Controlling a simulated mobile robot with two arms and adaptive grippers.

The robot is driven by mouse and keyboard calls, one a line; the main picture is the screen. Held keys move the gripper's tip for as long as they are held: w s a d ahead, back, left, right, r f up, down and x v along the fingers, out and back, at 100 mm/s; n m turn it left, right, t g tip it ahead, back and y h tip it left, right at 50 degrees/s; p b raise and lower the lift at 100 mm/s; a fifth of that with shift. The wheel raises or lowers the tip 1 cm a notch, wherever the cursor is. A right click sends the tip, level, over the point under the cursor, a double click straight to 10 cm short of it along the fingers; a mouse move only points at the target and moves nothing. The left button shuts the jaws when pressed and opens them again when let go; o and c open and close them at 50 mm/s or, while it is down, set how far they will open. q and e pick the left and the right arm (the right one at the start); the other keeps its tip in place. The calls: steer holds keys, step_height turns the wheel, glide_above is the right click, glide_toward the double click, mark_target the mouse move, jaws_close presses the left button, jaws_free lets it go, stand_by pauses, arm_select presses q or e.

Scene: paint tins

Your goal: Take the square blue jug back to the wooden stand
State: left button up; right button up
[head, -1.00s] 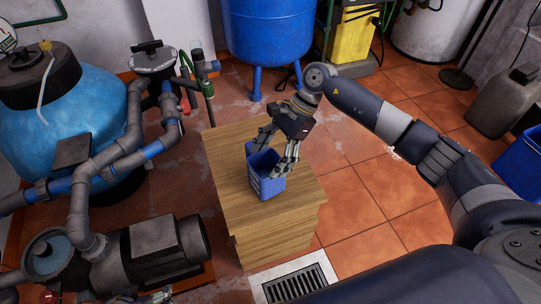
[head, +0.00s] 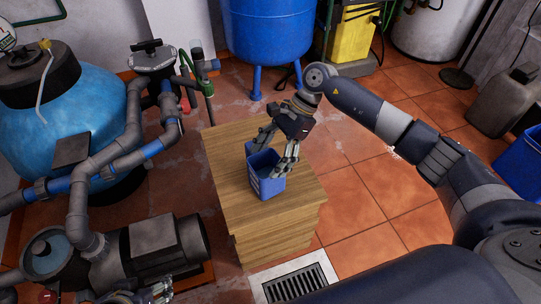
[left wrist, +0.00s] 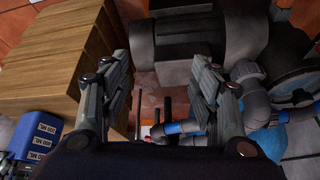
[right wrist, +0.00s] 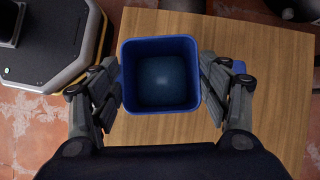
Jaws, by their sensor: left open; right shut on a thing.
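The square blue jug (head: 267,184) stands upright on top of the wooden stand (head: 232,206). In the right wrist view I look down into the open jug (right wrist: 160,112), with the wooden top (right wrist: 260,40) under it. My right gripper (head: 277,162) is shut on the jug, one finger at each side; it also shows in the right wrist view (right wrist: 162,92). My left gripper (left wrist: 166,82) is open and empty, beside the stand (left wrist: 55,50) and near the grey pump. The jug's printed side (left wrist: 38,140) shows at the left of the left wrist view.
A grey pump (head: 150,250) and pipes stand close left of the stand. A blue tank (head: 268,30) on legs is behind it, with a yellow box (head: 352,38) beside it. A floor grate (head: 295,283) lies in front. The tiled floor to the right is open.

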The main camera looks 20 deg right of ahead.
arm_select(q)
steer(key=shift+w+d+r+t, duration=0.15)
steer(key=shift+w+t, duration=0.1)
steer(key=shift+w, duration=0.25)
steer(key=shift+w+d+r+t, duration=0.15)
steer(key=shift+w+t, duration=0.1)
steer(key=shift+w, duration=0.2)
arm_select(e)
steer(key=shift+f, duration=0.2)
steer(key=o, duration=2)
steer(key=shift+o, duration=0.2)
steer(key=shift+f, duration=0.1)
steer(key=v, duration=1.2)
steer(key=shift+d, duration=0.1)
